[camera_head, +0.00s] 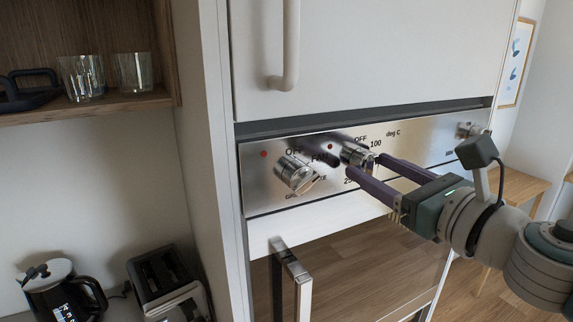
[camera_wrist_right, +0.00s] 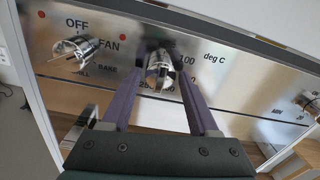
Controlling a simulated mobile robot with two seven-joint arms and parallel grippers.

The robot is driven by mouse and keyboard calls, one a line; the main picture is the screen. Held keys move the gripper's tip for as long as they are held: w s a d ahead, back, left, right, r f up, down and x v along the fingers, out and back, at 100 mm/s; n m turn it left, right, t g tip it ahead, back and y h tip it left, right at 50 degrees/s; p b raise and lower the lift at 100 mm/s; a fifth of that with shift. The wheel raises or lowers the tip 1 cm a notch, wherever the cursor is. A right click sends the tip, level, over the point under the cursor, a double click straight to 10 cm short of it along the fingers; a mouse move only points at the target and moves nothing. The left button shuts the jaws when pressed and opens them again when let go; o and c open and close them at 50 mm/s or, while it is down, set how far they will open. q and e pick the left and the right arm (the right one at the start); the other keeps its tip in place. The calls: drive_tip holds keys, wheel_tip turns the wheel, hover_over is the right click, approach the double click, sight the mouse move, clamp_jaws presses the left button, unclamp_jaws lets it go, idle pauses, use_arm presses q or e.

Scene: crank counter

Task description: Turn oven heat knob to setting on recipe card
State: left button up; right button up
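The steel heat knob (camera_head: 352,154) sits on the oven's control panel (camera_head: 425,150), with "OFF", "100" and "deg C" printed around it. In the wrist view the heat knob (camera_wrist_right: 158,68) shows between the two purple fingers, its lower numbers partly hidden. I cannot tell its exact setting. My right gripper (camera_head: 366,163) is open at the panel, with one finger on each side of the knob. In the wrist view my right gripper (camera_wrist_right: 161,60) appears to have gaps beside the knob. The recipe card is not visible. My left gripper is not in view.
A second knob (camera_head: 294,173), marked OFF, FAN and BAKE, is left of the heat knob. Another knob (camera_head: 467,130) is at the panel's right end. The oven door handle (camera_head: 290,270) sticks out below. A kettle (camera_head: 62,290) and toaster (camera_head: 168,283) stand at lower left.

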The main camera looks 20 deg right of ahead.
clamp_jaws()
